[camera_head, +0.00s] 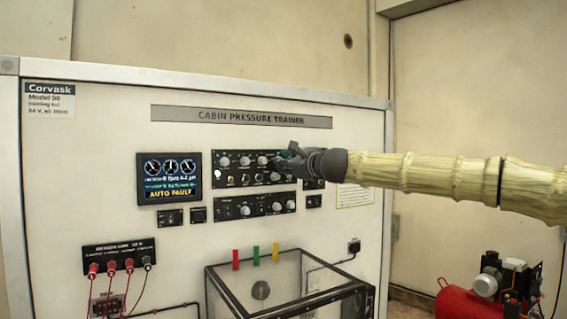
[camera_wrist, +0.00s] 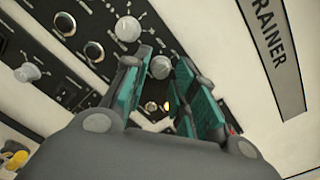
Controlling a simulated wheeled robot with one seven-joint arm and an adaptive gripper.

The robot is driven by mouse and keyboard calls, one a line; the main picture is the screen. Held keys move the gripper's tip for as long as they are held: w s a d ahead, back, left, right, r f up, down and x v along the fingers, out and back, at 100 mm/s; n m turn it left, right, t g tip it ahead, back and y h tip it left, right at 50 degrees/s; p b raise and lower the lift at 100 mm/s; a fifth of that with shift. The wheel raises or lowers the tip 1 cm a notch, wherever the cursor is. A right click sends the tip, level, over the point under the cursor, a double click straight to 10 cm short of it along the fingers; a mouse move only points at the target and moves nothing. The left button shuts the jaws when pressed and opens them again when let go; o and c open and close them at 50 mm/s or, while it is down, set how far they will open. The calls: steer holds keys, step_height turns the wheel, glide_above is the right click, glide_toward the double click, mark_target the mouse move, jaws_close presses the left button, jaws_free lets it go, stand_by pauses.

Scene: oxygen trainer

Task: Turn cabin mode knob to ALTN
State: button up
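The black upper control panel (camera_head: 232,181) carries a row of grey-white knobs. My gripper (camera_head: 285,158) is at its right end and hides part of it. In the wrist view my gripper (camera_wrist: 163,95) is open, with one teal-lined finger on each side. A pale round knob (camera_wrist: 160,67) shows in the gap between the fingers, apparently ungripped; I cannot tell its depth from the fingertips. A second pale knob (camera_wrist: 128,28) lies just outside the left finger. The labels are too small to read, so I cannot tell which knob is cabin mode or where it points.
A lower black panel (camera_head: 232,210) has more knobs. The display (camera_head: 169,178) reads AUTO FAULT. A clear box with a black frame (camera_head: 215,292) stands below, with red, green and yellow pieces above it. A red compressor (camera_head: 462,302) is at the lower right.

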steer(key=v, duration=1)
steer(key=shift+s+d, duration=0.2)
steer(key=shift+s, duration=0.15)
steer(key=shift+r, duration=0.1)
